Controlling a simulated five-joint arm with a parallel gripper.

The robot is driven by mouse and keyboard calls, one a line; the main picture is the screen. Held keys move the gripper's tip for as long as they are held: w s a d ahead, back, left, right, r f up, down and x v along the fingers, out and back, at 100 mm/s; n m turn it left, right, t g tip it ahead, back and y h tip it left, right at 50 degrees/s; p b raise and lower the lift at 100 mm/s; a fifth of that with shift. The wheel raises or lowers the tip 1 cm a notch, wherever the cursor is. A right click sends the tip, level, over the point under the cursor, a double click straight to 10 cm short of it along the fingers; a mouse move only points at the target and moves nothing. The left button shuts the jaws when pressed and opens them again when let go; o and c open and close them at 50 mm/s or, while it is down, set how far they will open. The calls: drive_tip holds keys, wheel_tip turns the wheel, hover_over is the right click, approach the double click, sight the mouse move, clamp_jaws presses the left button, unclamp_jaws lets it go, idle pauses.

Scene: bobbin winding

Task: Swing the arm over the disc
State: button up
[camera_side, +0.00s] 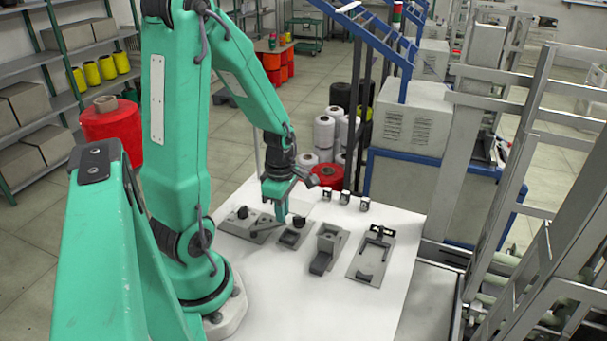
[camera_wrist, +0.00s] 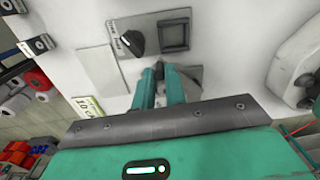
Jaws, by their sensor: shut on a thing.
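My gripper (camera_side: 281,218) is low over the leftmost grey plate (camera_side: 232,228) on the white table in the side view. Its two teal fingers (camera_wrist: 160,75) are close together at the bottom of the wrist view's work area. They are shut on the dark end of a narrow swing arm (camera_side: 265,232), which lies low across that plate. In the wrist view only a small dark tip of the swing arm (camera_wrist: 159,68) shows between the fingers. A dark round piece (camera_side: 242,212) stands on the plate's far side; I cannot tell whether it is the disc.
Several small cubes (camera_side: 345,197) line the table's far edge. The white table's front (camera_side: 315,300) is clear.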

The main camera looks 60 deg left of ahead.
drive_tip(key=shift+a, duration=0.3)
drive_tip(key=shift+c, duration=0.2)
drive_tip(key=shift+a, duration=0.85)
drive_tip(key=shift+s+a, duration=0.1)
drive_tip(key=shift+a, duration=0.15)
drive_tip(key=shift+s+a, duration=0.25)
drive_tip(key=shift+a, duration=0.35)
drive_tip(key=shift+s+a, duration=0.1)
drive_tip(key=shift+a, duration=0.1)
idle(0.4)
drive_tip(key=shift+s+a, duration=0.4)
drive_tip(key=shift+a, duration=0.3)
idle(0.5)
